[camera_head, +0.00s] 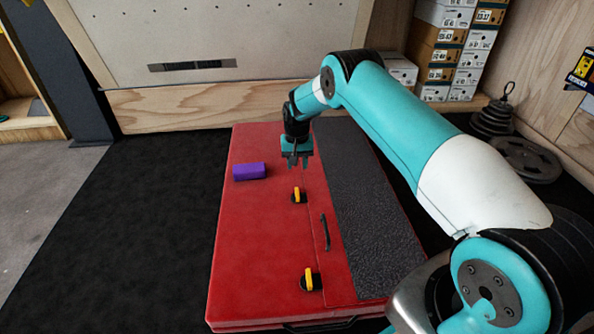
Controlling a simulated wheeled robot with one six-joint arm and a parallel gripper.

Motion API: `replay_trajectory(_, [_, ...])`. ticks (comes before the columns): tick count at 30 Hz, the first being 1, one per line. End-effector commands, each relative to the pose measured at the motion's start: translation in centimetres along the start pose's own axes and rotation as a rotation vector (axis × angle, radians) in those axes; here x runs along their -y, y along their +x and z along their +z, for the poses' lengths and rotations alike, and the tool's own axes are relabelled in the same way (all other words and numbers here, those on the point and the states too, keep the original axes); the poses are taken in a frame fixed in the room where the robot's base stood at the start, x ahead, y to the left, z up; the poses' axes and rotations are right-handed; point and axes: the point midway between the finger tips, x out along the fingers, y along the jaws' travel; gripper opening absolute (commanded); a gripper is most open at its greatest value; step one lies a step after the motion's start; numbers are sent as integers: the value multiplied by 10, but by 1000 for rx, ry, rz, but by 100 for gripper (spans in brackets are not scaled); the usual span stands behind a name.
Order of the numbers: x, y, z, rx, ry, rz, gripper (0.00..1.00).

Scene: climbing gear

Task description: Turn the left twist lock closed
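Two twist locks with yellow handles on dark bases sit on the red case or mat, along the edge of a panel with a dark textured strip. The far twist lock (299,195) stands a little further left in the picture than the near twist lock (311,280). Both yellow handles run roughly up and down in the picture. Which one the task calls left is not certain. My gripper (298,166) points down just above and beyond the far lock. Its fingers are apart with nothing between them, and it appears clear of the lock.
A purple block (249,171) lies on the red surface (258,225) left of my gripper. A black handle (325,232) is fixed between the locks, beside the dark textured strip (363,210). Weight plates (527,160) and stacked boxes (455,55) stand at the back right.

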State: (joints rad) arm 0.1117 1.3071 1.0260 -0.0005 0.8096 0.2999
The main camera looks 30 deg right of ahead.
Motion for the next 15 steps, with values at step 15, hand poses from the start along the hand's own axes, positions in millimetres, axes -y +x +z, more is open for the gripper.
replay_trajectory(15, [0,-45,1,2,0,0,39])
